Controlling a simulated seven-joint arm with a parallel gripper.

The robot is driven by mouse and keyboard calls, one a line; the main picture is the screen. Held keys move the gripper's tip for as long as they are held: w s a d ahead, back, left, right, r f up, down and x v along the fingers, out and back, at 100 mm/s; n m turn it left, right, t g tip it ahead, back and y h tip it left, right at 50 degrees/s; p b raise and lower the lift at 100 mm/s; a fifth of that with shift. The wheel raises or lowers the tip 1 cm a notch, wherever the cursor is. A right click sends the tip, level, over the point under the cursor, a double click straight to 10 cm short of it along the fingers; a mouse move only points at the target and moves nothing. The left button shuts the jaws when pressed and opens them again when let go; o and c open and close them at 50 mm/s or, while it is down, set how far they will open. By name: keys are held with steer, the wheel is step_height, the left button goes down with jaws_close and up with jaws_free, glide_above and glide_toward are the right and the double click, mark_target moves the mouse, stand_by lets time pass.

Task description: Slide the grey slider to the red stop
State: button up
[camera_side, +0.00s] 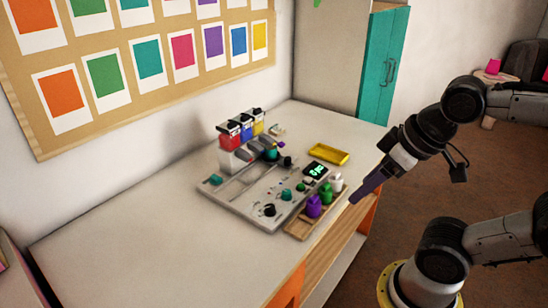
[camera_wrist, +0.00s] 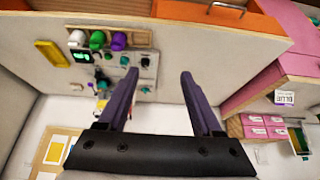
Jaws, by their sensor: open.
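The grey board (camera_side: 240,208) with slots, knobs and small parts lies on the table; part of it also shows in the wrist view (camera_wrist: 112,72). I cannot clearly pick out the grey slider or the red stop on it. A red block (camera_side: 230,142) with a dark top stands at its back, beside a blue and a yellow one, but I cannot tell whether it is the stop. My gripper (camera_side: 361,190) is open and empty, right of the board near the table's edge. In the wrist view its purple fingers (camera_wrist: 158,78) are apart with nothing between them.
A wooden tray (camera_side: 297,235) with purple, green and white bottles stands at the board's right edge, between it and my gripper. A yellow tray (camera_side: 328,154) lies behind. A small display (camera_side: 315,170) shows green digits. The table (camera_side: 130,225) is clear at left.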

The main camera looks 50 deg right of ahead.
steer(key=shift+c, duration=0.4)
steer(key=w+d+r+n+g, duration=0.1)
steer(key=w+d+r+n, duration=0.3)
steer(key=w+r+n, duration=0.8)
steer(key=m+g, duration=0.3)
steer(key=g, duration=0.2)
glide_above(288, 158)
step_height(288, 158, down, 21)
step_height(288, 158, down, 13)
steer(key=shift+a, duration=0.1)
